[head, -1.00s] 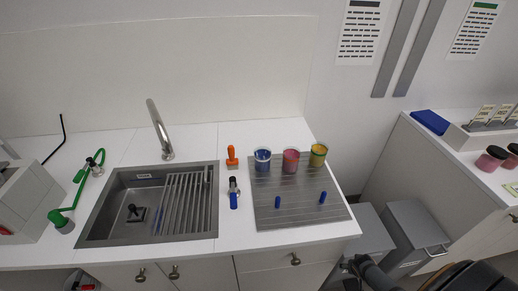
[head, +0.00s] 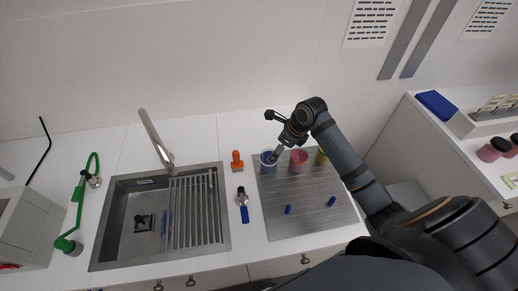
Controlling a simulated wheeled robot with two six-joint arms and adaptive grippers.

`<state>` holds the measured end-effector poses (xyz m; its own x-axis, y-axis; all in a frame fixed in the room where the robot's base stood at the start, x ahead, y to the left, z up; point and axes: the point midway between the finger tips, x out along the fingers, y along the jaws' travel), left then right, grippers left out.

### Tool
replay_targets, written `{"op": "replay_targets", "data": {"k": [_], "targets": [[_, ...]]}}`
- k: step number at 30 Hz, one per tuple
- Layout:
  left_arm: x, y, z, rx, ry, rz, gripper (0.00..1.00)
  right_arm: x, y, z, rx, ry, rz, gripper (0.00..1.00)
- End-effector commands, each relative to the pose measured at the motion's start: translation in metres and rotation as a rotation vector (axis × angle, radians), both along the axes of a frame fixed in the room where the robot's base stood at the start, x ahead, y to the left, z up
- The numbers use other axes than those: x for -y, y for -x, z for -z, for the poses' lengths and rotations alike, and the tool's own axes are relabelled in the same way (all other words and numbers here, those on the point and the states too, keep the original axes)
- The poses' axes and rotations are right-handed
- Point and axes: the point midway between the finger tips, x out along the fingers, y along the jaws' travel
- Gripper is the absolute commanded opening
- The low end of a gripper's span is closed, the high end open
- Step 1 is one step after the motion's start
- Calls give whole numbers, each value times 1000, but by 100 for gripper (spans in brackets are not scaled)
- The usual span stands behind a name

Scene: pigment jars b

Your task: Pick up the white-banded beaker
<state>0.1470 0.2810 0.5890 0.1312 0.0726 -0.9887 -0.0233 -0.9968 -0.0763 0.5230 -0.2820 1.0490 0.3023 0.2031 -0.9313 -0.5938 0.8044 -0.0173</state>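Three beakers stand in a row at the back of a grey ribbed board. The left one is a blue beaker (head: 267,168) with a pale, whitish band near its top. Next to it is a pink beaker (head: 298,161), then a yellow beaker (head: 321,158) partly hidden behind my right arm. My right gripper (head: 274,157) reaches down from the upper right, with its tip at the mouth of the blue beaker. The fingers are too small to tell whether they are open, or whether they touch the beaker. My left gripper is not in view.
The grey board (head: 310,210) carries two short blue pegs. An orange-handled tool (head: 237,161) and a blue-handled tool (head: 242,205) lie left of it. A sink (head: 150,220) with a tall tap (head: 155,138) is further left. The board's front is clear.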

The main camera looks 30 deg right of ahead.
Motion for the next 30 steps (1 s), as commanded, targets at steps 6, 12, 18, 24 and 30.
{"op": "replay_targets", "data": {"k": [6,12,18,24,30], "targets": [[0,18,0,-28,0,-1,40,-9,-2,6,-7,-22,14,89],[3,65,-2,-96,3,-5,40,-15,-12,38,-7,-20,13,89],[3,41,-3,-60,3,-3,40,-16,-15,48,-5,-16,11,89],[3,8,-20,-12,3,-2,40,-17,-21,72,-9,-18,13,89],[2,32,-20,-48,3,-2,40,-21,-29,96,-5,-15,11,89]]}}
